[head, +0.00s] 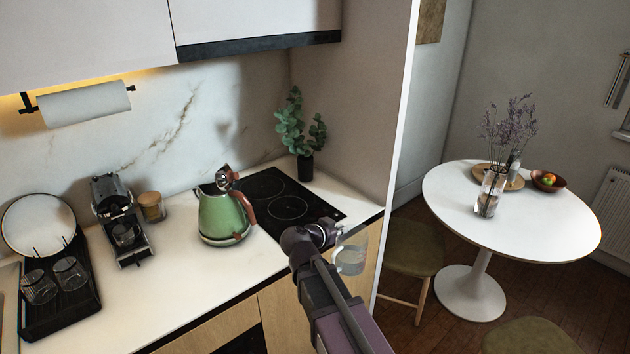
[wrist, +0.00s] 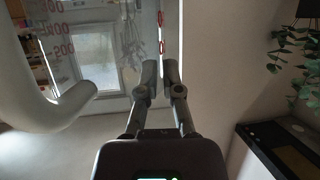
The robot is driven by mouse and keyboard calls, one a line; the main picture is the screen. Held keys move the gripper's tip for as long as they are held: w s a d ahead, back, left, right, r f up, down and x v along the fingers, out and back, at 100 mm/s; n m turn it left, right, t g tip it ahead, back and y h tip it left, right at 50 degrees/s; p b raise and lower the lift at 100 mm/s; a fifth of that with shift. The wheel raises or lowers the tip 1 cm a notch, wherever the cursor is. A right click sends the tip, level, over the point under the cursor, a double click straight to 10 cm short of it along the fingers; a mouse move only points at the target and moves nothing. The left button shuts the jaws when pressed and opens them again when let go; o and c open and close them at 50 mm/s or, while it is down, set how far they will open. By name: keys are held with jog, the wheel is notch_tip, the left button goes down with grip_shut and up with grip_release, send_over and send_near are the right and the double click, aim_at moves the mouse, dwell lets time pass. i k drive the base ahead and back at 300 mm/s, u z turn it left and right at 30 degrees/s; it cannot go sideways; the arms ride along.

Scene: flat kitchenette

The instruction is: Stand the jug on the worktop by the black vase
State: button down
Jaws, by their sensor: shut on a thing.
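The clear jug (head: 351,256) hangs in the air just beyond the worktop's front edge, held by my gripper (head: 329,236). In the wrist view my gripper (wrist: 160,80) is shut at the jug's see-through wall (wrist: 58,32), which bears red markings. A pale curved part, probably the jug's handle, shows at the left there. The black vase (head: 306,168) holds green leafy stems and stands on the worktop (head: 325,183) in the back right corner, against the side wall. My gripper is in front of it and lower in the head view. Part of the gripper's grip is hard to make out.
A black hob (head: 283,204) lies in front of and left of the vase. A green kettle (head: 222,216) stands left of the hob. A tall side panel (head: 397,150) bounds the worktop at the right. A chair (head: 412,254) and round white table (head: 460,208) stand beyond.

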aim_at(344, 200)
jog(key=i, duration=0.85)
jog(key=z, duration=0.05)
